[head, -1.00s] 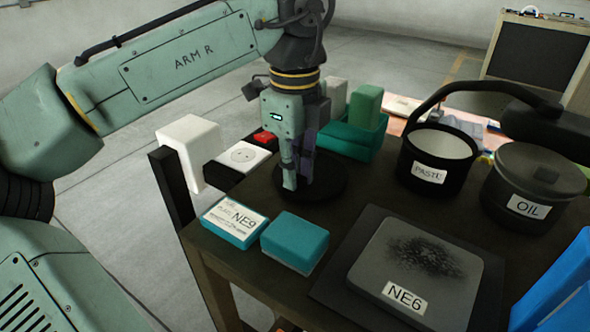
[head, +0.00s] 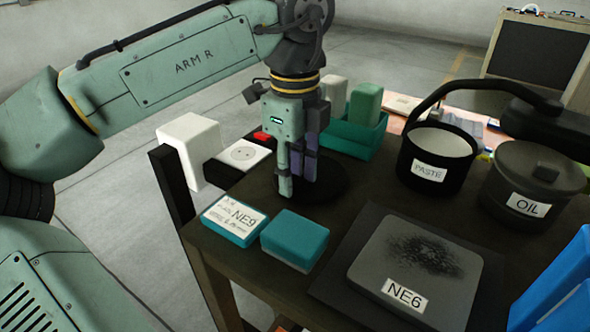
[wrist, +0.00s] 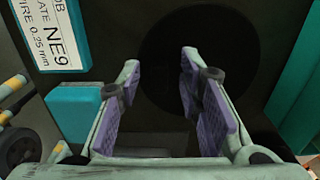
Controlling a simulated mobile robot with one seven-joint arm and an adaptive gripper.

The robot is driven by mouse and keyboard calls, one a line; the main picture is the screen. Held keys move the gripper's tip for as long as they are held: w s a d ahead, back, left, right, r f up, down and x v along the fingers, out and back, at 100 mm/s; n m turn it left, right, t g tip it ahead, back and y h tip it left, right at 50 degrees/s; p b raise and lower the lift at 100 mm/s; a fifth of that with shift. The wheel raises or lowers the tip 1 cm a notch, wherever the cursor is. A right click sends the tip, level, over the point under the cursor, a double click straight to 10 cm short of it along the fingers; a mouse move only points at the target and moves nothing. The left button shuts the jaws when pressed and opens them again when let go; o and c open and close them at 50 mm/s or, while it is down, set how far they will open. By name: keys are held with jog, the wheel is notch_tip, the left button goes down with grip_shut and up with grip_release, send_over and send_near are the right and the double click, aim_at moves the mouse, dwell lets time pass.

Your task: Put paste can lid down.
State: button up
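The paste can (head: 437,158) stands open on the dark bench, its pale inside showing and no lid on it. A flat, dark round disc (head: 331,182) lies on the bench left of the can; it may be the paste can lid, but I see no knob on it. The disc also shows in the wrist view (wrist: 215,45). My gripper (head: 294,189) points down at the disc's left part, low over the bench. In the wrist view its fingers (wrist: 160,64) are apart with nothing visible between them. Whether the fingertips touch the disc is unclear.
The oil can (head: 532,185) with its lid stands right of the paste can. In front are the NE6 plate (head: 415,255), a teal block (head: 294,240) and the NE9 box (head: 235,219). A green tray (head: 352,137) with blocks stands behind my gripper.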

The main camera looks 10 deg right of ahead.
jog(key=shift+r, duration=0.15)
notch_tip(320, 180, up, 12)
jog(key=shift+p, duration=0.45)
